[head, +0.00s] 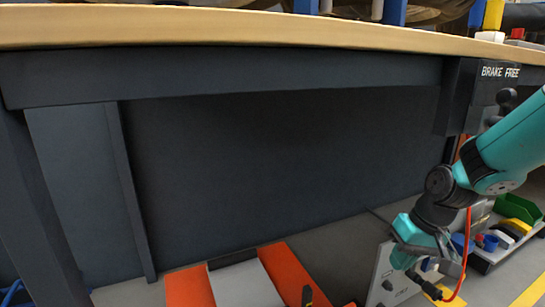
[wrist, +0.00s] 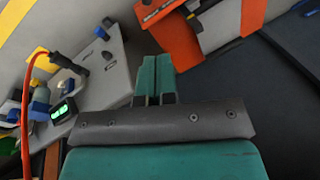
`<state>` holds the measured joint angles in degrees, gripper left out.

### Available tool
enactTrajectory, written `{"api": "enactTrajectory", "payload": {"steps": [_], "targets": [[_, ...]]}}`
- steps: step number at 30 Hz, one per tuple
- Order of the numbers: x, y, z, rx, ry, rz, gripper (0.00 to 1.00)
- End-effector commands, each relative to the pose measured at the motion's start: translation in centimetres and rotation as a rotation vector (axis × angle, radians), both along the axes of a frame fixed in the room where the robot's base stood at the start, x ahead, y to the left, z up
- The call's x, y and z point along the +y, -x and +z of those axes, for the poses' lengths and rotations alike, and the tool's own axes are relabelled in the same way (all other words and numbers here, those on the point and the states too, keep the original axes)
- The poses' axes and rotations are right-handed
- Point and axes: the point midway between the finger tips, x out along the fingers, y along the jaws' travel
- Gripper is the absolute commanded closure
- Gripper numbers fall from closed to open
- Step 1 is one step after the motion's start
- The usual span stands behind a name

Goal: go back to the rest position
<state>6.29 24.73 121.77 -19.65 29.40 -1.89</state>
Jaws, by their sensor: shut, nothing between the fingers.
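My gripper (head: 407,262) hangs low at the right in the head view, in front of the dark underside of a workbench. It points down and to the left. In the wrist view, its two teal fingers (wrist: 155,78) are pressed together with nothing between them. My teal and black arm reaches in from the right edge of the head view. The gripper hides part of a grey control panel (head: 384,288) behind it. The panel also shows at the left in the wrist view (wrist: 108,60), apart from the fingers.
The wooden bench top (head: 230,27) runs across above my arm. A "BRAKE FREE" box (head: 475,95) hangs under it at the right. An orange and grey unit (head: 287,275) lies low in the middle. A red cable (head: 466,220) hangs beside the gripper. Coloured bins (head: 518,208) stand at the right.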

Motion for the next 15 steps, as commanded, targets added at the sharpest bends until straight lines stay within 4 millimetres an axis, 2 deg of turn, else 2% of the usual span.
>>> {"api": "enactTrajectory", "payload": {"steps": [1,3,10,11,12,15], "targets": [[-0.1,1.8,1.2,-0.024,0.041,-0.021,1.0],[-0.7,4.2,2.2,-0.051,0.101,-0.053,1.0],[-3.3,11.5,4.1,-0.141,0.269,-0.131,1.0],[-3.1,12.0,5.1,-0.151,0.271,-0.124,1.0],[-1.2,12.1,7.6,-0.147,0.227,-0.073,1.0],[2.4,13.7,11.6,-0.136,0.145,0.046,1.0]]}}
